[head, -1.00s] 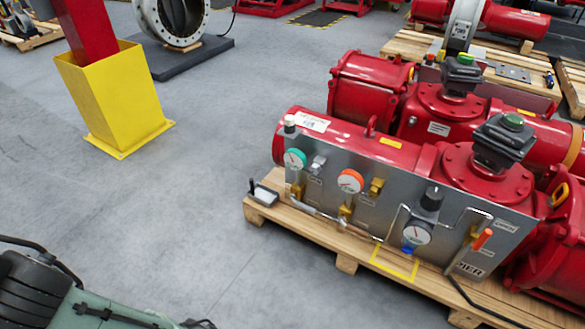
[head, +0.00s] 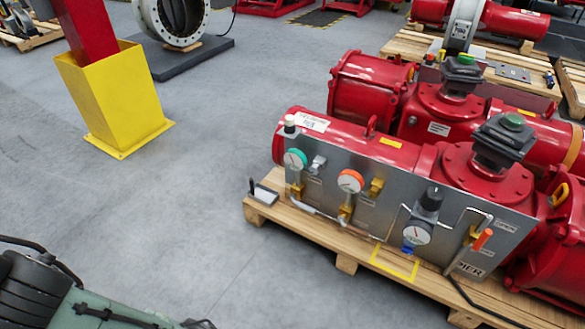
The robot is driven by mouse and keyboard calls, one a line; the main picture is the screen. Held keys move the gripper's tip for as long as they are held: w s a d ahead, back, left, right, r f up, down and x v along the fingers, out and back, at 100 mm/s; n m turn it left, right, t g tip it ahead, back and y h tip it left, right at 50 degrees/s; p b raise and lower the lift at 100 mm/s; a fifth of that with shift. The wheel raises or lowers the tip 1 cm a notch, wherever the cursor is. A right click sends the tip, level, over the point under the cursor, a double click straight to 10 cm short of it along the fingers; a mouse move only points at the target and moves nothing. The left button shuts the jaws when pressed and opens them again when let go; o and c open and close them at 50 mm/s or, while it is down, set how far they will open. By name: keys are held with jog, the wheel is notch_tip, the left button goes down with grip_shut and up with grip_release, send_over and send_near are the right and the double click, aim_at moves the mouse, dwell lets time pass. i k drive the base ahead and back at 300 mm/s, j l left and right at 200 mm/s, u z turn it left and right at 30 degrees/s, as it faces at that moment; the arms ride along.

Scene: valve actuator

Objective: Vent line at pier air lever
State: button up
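A grey metal panel (head: 375,216) stands along the front of a red valve actuator (head: 410,155) on a wooden pallet. A lever with an orange handle (head: 482,239) sits at the panel's right end, near lettering that reads in part "PIER". A blue knob (head: 408,249) is low on the panel under a white-faced gauge (head: 417,232) and a black regulator knob (head: 432,199). A green-rimmed gauge (head: 295,159) and an orange-rimmed gauge (head: 350,181) are further left, with brass fittings. Part of my arm shows at the lower left; my gripper is not in view.
A yellow square is marked on the pallet (head: 345,262) in front of the panel. A small dark-and-white device (head: 264,194) lies at the pallet's left end. A yellow post guard (head: 115,100) stands at the upper left. The grey floor (head: 200,220) between is clear.

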aim_at(473, 247)
jog(key=z, duration=1.45)
jog(key=k, duration=0.35)
jog(key=i, duration=0.35)
